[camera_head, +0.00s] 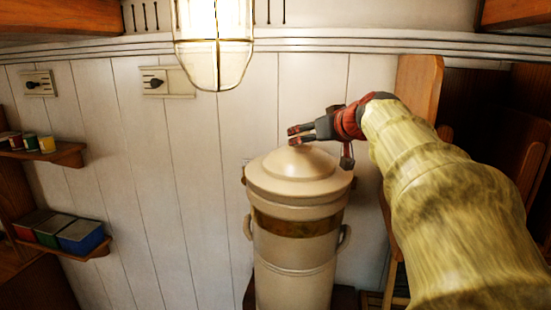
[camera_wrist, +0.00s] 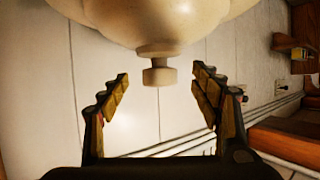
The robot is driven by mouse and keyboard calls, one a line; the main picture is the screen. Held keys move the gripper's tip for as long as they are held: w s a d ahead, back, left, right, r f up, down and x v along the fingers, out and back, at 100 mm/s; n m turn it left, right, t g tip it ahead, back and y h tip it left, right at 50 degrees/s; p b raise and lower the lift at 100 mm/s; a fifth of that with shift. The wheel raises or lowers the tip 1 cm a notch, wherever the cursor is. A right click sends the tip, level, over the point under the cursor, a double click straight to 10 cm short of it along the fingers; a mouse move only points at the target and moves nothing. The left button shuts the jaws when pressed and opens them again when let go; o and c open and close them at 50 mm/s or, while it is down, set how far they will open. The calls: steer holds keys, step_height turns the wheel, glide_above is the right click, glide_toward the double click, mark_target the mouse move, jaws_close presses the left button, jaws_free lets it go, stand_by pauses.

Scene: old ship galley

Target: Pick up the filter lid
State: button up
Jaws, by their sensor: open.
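The filter lid (camera_head: 292,172) is a cream, domed cover on top of a tall cream filter urn (camera_head: 295,245) with a brown band and side handles. In the wrist view the lid (camera_wrist: 150,18) hangs in from the top of the picture, with its small round knob (camera_wrist: 159,72) pointing down between my fingers. My gripper (camera_head: 295,136) is at the top of the lid, coming from the right. In the wrist view my gripper (camera_wrist: 160,88) is open, with one finger on each side of the knob and visible gaps to both. In the head view the fingers hide the knob.
A caged lamp (camera_head: 215,45) hangs above and left of the urn. A planked white wall (camera_head: 150,200) stands behind. Shelves with small tins (camera_head: 40,145) and coloured boxes (camera_head: 62,232) are at left. Wooden furniture (camera_head: 415,90) stands close on the right.

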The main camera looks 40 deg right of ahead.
mark_target(299, 135)
steer(key=p+x, duration=0.1)
steer(key=x, duration=0.1)
steer(key=p+x, duration=0.1)
steer(key=x, duration=0.1)
steer(key=p+x, duration=0.1)
steer(key=x, duration=0.1)
steer(key=shift+w+d+r, duration=0.15)
steer(key=shift+w+r, duration=0.15)
steer(key=shift+w+f, duration=0.15)
steer(key=shift+w, duration=0.1)
steer(key=c, duration=0.4)
jaws_close()
stand_by(0.4)
steer(key=shift+d+r, duration=0.1)
steer(key=shift+r, duration=0.1)
